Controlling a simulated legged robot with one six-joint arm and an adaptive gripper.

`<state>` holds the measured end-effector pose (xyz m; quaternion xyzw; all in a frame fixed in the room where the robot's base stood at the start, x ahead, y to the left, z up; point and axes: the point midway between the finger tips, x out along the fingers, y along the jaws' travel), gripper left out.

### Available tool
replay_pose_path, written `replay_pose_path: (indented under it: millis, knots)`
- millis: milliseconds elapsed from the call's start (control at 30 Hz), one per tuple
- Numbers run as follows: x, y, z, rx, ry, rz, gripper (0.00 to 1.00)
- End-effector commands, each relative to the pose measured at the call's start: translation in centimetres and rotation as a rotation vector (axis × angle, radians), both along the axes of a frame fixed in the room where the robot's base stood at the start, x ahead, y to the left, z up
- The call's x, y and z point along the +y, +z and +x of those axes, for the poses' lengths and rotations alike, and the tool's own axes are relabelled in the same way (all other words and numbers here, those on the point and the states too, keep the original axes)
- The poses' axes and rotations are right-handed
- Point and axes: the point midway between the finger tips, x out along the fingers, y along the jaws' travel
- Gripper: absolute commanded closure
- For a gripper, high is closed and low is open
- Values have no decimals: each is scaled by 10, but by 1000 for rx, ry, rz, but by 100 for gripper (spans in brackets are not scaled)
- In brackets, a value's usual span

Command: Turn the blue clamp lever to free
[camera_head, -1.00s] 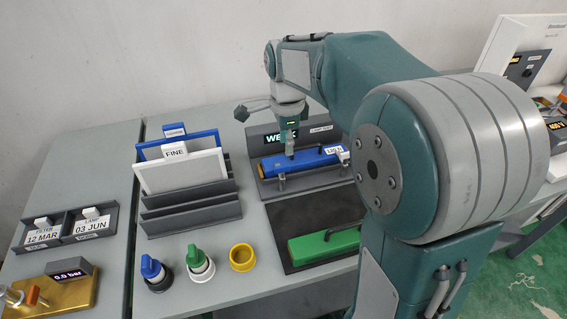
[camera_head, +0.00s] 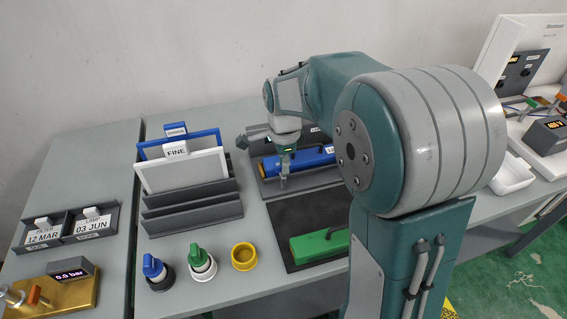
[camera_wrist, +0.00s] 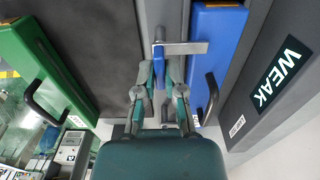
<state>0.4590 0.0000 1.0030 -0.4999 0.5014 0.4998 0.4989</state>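The blue module (camera_head: 318,157) lies on its dark fixture at the back of the table. It also shows in the wrist view (camera_wrist: 228,35), with a black handle. A flat metal bar (camera_wrist: 188,47) reaches over its edge from the blue clamp lever (camera_wrist: 159,62), crosswise to the module. My gripper (camera_wrist: 160,74) is at the lever, with one finger on each side of it. The fingers stand apart, with what looks like a narrow gap around the lever. In the head view my gripper (camera_head: 284,180) is at the module's front edge, and the lever is hidden there.
A green module (camera_head: 318,246) lies on the dark mat (camera_head: 283,222) in front. The WEAK display (camera_wrist: 277,76) stands behind the blue module. A filter rack (camera_head: 195,207), green and blue knobs and a yellow ring (camera_head: 243,257) are at left. My arm covers the right.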

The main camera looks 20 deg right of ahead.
Motion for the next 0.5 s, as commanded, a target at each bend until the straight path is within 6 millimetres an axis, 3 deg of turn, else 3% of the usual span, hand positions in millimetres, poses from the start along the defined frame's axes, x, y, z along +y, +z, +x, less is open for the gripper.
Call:
replay_pose_path:
  millis: [500]
  knots:
    - [3, 0, 1, -5, 111, 6, 100]
